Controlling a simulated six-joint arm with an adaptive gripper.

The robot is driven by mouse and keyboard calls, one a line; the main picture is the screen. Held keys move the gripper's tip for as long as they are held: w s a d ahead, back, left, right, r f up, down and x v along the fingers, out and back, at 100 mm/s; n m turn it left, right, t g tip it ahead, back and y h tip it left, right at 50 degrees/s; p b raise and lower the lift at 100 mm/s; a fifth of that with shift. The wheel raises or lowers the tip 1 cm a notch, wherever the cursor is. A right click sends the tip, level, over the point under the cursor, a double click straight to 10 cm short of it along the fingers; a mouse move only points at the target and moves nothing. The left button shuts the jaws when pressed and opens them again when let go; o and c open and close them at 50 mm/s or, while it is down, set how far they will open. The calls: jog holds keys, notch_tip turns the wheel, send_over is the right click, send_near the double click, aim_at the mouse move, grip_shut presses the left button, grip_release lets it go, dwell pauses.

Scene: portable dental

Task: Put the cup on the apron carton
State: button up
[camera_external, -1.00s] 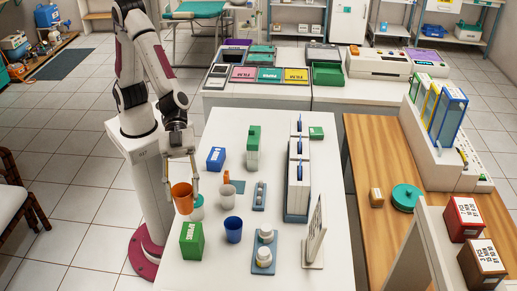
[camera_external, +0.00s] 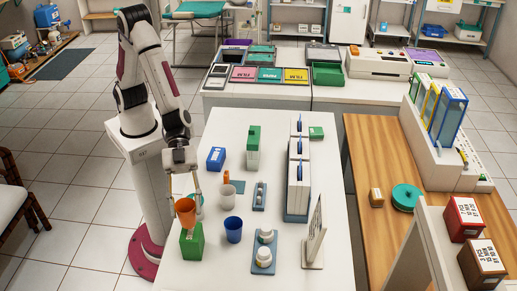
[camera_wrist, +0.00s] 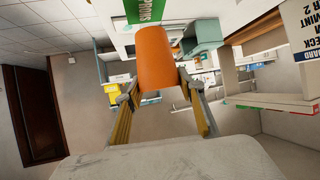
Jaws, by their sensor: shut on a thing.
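My gripper (camera_external: 187,198) is shut on the orange cup (camera_external: 185,213), which is tilted a little. The cup's lower end overlaps the top of the green apron carton (camera_external: 192,245) near the table's front left edge. I cannot tell whether the cup touches the carton. In the wrist view the orange cup (camera_wrist: 157,62) is between the two fingers, and the green carton (camera_wrist: 144,10) with white lettering shows just beyond it at the top edge.
A blue cup (camera_external: 233,230) stands right of the carton, and a white cup (camera_external: 228,197) stands behind that. A teal cup (camera_external: 194,201) is partly hidden by my gripper. Jars on a blue tray (camera_external: 262,268) and an upright sign (camera_external: 315,238) stand farther right.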

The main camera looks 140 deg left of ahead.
aim_at(186, 204)
jog(key=shift+f, duration=1.75)
jog(key=shift+f, duration=0.15)
jog(key=o, duration=0.8)
jog(key=shift+v, duration=6.1)
jog(key=shift+d, duration=0.1)
